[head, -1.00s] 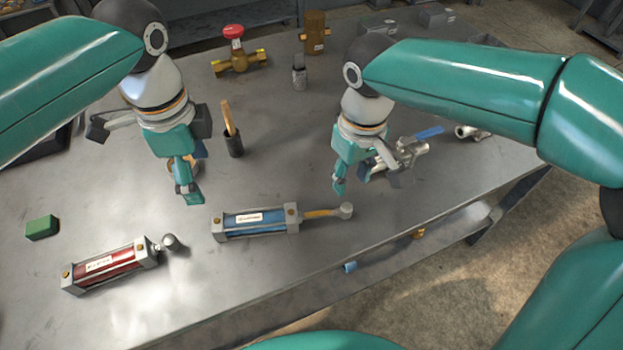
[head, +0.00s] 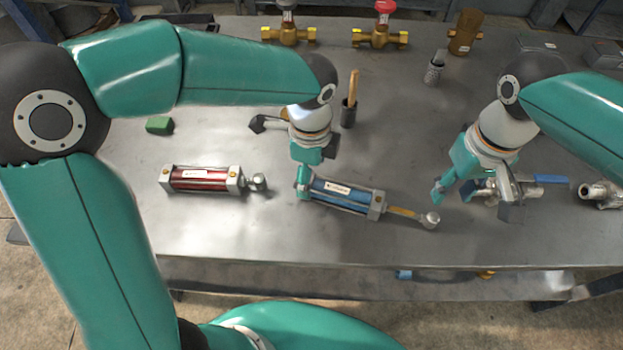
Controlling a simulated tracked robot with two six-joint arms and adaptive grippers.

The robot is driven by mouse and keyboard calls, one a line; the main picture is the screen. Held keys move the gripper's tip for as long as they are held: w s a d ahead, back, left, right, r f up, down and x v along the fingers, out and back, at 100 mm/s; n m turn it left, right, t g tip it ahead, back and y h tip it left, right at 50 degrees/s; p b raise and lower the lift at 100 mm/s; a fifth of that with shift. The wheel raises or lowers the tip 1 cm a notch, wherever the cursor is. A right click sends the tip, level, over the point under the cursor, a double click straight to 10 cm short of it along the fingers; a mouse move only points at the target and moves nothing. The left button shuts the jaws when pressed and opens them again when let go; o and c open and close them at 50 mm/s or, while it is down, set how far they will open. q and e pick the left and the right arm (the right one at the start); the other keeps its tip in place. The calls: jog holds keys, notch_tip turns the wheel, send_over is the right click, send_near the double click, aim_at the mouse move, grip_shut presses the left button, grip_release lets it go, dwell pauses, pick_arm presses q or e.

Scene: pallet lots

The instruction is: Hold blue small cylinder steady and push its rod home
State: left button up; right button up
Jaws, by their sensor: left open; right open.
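The blue small cylinder (head: 345,196) lies on the grey metal table, angled slightly down to the right. Its yellowish rod (head: 403,212) sticks out of the right end cap and ends in a round grey knob (head: 431,220). My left gripper (head: 303,180) is open, with its lower teal finger at the cylinder's left end and hiding part of that end cap. I cannot tell whether it touches. My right gripper (head: 474,203) is open and empty, to the right of the knob and apart from it.
A red cylinder (head: 200,179) lies to the left, a green block (head: 159,125) behind it. A dark holder (head: 348,114) stands behind the blue cylinder. A silver valve with a blue handle (head: 545,181) is close by my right gripper. Brass valves (head: 380,40) stand at the back.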

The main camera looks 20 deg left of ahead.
aim_at(311, 182)
pick_arm(q)
jog(key=shift+f, duration=1.85)
jog(key=shift+c, duration=0.3)
